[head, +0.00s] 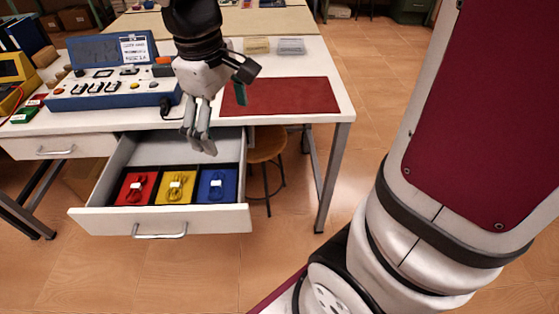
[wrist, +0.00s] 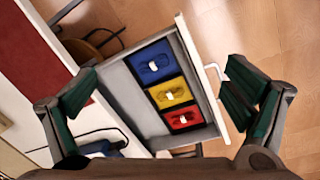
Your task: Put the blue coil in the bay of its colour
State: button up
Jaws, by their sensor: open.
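The blue coil (head: 217,183) lies in the blue bay (head: 204,194) at the right end of the open drawer's tray, with a pale tag on it. In the wrist view the coil (wrist: 154,65) sits inside the blue bay (wrist: 144,76), at the top of the row. My gripper (head: 224,122) is open and empty, above the drawer and the table's front edge. In the wrist view its fingers (wrist: 158,90) are spread wide, with the drawer below and between them.
A yellow coil (head: 176,186) and a red coil (head: 137,188) lie in bays matching their colours. The open drawer (head: 103,221) juts from the white table. A red mat (head: 290,97) is bare; a blue instrument case (head: 120,95) stands left. A stool (head: 266,142) stands beneath.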

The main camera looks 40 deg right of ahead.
jog(key=s+r+m, duration=0.1)
jog(key=s+m, duration=0.1)
jog(key=s, duration=0.7)
jog(key=s+r+m+t+y, duration=0.1)
jog(key=s+r+m, duration=0.1)
jog(key=s, duration=0.7)
jog(key=shift+s+a+m+t, duration=0.3)
jog(key=shift+a+m, duration=0.1)
jog(key=shift+m, duration=0.2)
notch_tip(320, 180, up, 12)
jog(key=t+p, duration=0.2)
jog(key=p, duration=0.8)
jog(key=shift+d+f, duration=0.15)
jog(key=shift+d, duration=0.05)
jog(key=shift+w, duration=0.1)
jog(key=shift+c, duration=0.5)
